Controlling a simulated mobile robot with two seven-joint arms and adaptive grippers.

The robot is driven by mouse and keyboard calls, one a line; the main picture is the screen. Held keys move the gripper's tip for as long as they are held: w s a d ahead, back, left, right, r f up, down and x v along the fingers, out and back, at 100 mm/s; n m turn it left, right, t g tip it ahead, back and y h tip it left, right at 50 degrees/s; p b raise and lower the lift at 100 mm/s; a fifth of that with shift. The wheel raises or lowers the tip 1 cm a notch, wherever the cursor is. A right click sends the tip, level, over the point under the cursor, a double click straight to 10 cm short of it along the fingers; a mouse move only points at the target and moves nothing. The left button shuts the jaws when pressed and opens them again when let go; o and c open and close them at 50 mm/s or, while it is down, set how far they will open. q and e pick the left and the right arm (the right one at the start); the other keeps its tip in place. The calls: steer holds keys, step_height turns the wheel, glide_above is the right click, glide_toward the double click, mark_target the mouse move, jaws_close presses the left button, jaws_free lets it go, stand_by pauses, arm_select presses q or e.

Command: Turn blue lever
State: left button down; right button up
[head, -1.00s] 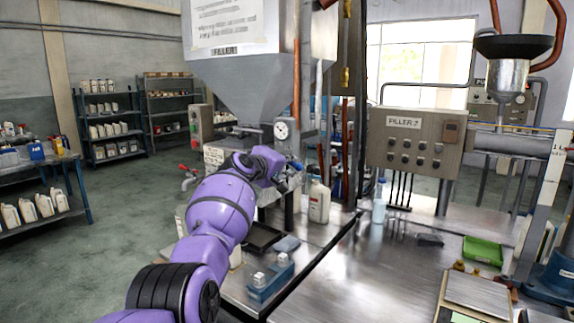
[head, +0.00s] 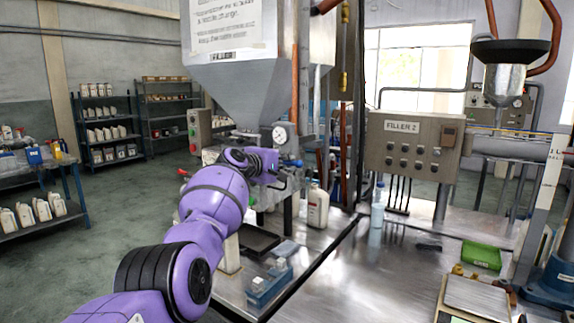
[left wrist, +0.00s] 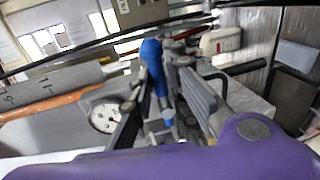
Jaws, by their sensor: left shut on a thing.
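The blue lever (left wrist: 153,66) shows in the left wrist view as a blue handle between the fingers of my left gripper (left wrist: 165,112), which is shut on it. The lever's upper end sticks out past the fingers, and its lower part is partly hidden. In the head view, my left gripper (head: 284,179) is at the filler, below the round gauge (head: 280,135). The lever cannot be made out clearly there. My right gripper is not in view.
The filler's grey hopper (head: 245,85) hangs above my left arm. A white bottle (head: 317,208) stands close to the right of the gripper. A blue holder (head: 268,283) and a dark tray (head: 258,240) lie on the metal bench below. The gauge also shows in the left wrist view (left wrist: 105,118).

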arm_select(q)
steer(key=c, duration=1.8)
jaws_free()
steer(key=shift+r, duration=0.1)
steer(key=shift+o, duration=0.2)
steer(key=shift+s+a, duration=0.1)
steer(key=shift+s+a+r, duration=0.1)
steer(key=shift+s+a, duration=0.25)
steer(key=v, duration=1)
steer(key=shift+s, duration=0.4)
